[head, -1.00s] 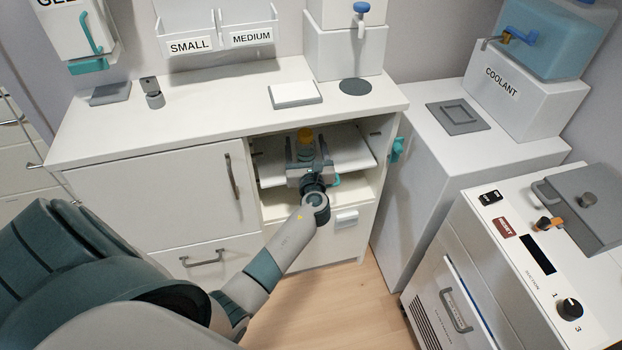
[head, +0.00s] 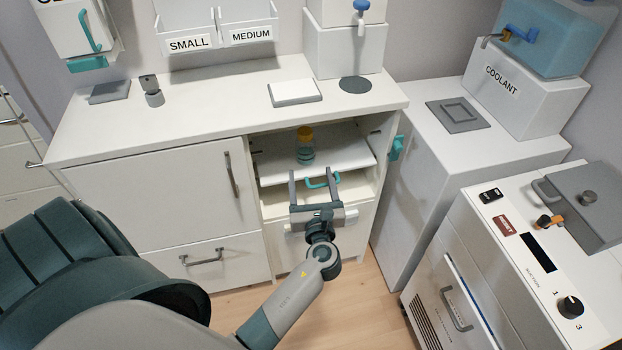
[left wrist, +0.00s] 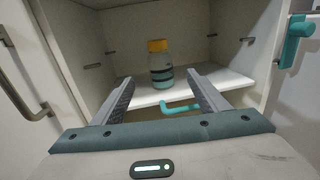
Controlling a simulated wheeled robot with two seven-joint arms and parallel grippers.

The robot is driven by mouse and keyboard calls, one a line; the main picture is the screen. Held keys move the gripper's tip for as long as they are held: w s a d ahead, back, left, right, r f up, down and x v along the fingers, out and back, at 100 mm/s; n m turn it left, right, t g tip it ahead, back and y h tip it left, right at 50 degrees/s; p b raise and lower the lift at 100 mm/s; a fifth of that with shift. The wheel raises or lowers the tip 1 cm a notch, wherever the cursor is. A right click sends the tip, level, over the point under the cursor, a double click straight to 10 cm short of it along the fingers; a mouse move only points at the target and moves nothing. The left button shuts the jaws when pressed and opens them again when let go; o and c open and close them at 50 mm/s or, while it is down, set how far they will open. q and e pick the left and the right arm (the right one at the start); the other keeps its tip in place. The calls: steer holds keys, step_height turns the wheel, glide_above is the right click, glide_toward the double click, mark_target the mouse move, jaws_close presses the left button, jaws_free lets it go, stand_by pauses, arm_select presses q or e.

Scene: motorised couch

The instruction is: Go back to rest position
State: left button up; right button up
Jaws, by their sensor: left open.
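My left gripper (head: 314,190) is open and empty in front of the open cabinet compartment, its fingers pointing toward the shelf. It also shows in the left wrist view (left wrist: 162,100), with the two fingers well apart. A small bottle with a yellow cap (head: 305,148) stands upright on the white shelf (head: 345,160), beyond the fingertips and apart from them. The bottle shows in the left wrist view too (left wrist: 160,68). My right gripper is in neither view.
A teal handle (head: 322,182) sits at the shelf's front edge, close to the gripper. A cabinet (head: 150,200) with a shut door is left of the compartment. A machine with a dial (head: 535,260) stands at the right. Wooden floor (head: 340,300) is clear below.

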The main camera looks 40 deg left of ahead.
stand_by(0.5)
arm_select(q)
steer(key=s+d+f+n+g+h+p, duration=0.1)
steer(key=s+d+f+n+h, duration=0.2)
steer(key=f, duration=0.5)
steer(key=s+d+f+n+g+h+p, duration=0.1)
steer(key=s+d+f+n+g+h, duration=0.15)
steer(key=f, duration=0.55)
steer(key=s+d+f+n+h, duration=0.3)
steer(key=f+n, duration=0.1)
steer(key=f, duration=0.4)
steer(key=s+d+f+n+g+h+p, duration=0.1)
steer(key=s+d+f+n+g+h, duration=0.1)
steer(key=s+d+f+n, duration=0.2)
steer(key=s+d+f+n+g+h+p, duration=0.1)
steer(key=s+d+f+n, duration=0.3)
steer(key=s+f+n, duration=0.7)
steer(key=s+n+g+h, duration=0.1)
steer(key=s, duration=0.4)
steer(key=shift+d+f+h+p, duration=0.25)
steer(key=shift+f+h+p, duration=0.05)
steer(key=shift+h, duration=0.05)
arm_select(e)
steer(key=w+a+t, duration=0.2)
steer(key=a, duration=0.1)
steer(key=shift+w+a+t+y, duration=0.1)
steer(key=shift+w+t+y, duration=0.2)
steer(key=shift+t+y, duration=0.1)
